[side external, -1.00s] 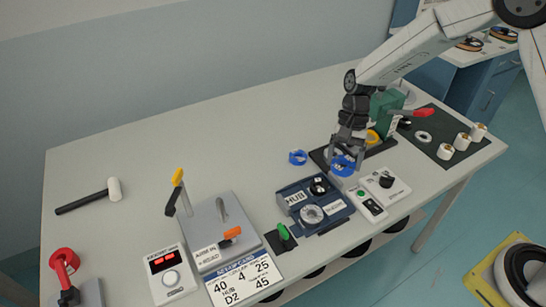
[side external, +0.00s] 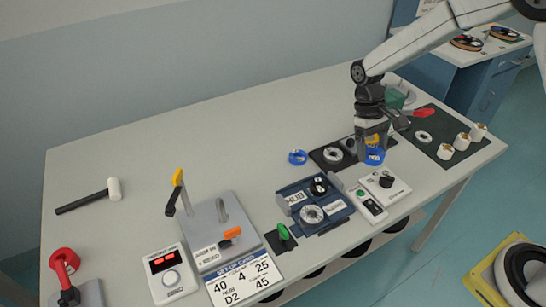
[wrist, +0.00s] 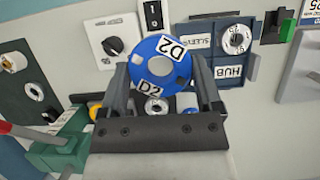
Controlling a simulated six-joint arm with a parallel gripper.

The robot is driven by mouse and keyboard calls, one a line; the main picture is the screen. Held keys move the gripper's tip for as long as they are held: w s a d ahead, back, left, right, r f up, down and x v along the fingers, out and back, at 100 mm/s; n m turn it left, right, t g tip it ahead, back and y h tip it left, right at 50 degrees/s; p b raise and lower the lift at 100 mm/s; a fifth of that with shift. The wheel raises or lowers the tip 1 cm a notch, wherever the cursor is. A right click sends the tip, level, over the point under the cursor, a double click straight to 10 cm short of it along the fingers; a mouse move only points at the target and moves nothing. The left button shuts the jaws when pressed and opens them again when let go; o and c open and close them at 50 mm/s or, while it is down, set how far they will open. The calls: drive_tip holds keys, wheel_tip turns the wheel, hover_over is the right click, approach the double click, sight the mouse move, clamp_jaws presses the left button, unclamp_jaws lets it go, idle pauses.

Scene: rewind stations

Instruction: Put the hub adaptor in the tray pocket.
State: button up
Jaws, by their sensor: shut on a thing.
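The hub adaptor is a blue flanged ring marked D2. My gripper (side external: 371,148) is shut on the hub adaptor (side external: 376,159) and holds it above the bench, beside the dark rack. In the wrist view the adaptor (wrist: 145,50) sits between the fingers of my gripper (wrist: 160,76), its face with two D2 labels turned to the camera. The blue tray (side external: 342,223) lies to the left of my gripper, with labels reading HUB and SLEEVE. A pale ring (side external: 312,214) sits in the tray by the SLEEVE label. The tray (wrist: 180,32) is partly hidden behind the adaptor in the wrist view.
A dark rack (side external: 320,155) with pale rings lies behind the tray. A white box with a black knob (side external: 390,193) stands right of the tray.

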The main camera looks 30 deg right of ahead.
drive_tip(key=s+a+f+m+t+y, duration=0.1)
drive_tip(key=s+a+f+m+y, duration=0.1)
drive_tip(key=a+m, duration=0.3)
drive_tip(key=s+a+f+m+y, duration=0.1)
drive_tip(key=s+a+m, duration=0.1)
drive_tip(key=a+m, duration=0.3)
drive_tip(key=shift+s+a+f+m+t+y, duration=0.25)
drive_tip(key=shift+a+f+m+t+y, duration=0.15)
drive_tip(key=shift+m, duration=0.3)
hover_over(297, 198)
drive_tip(key=s, duration=0.1)
wheel_tip(297, 198, down, 8)
drive_tip(key=shift+s+d, duration=0.15)
drive_tip(key=shift+w+f, duration=0.6)
drive_tip(key=shift+f, duration=0.1)
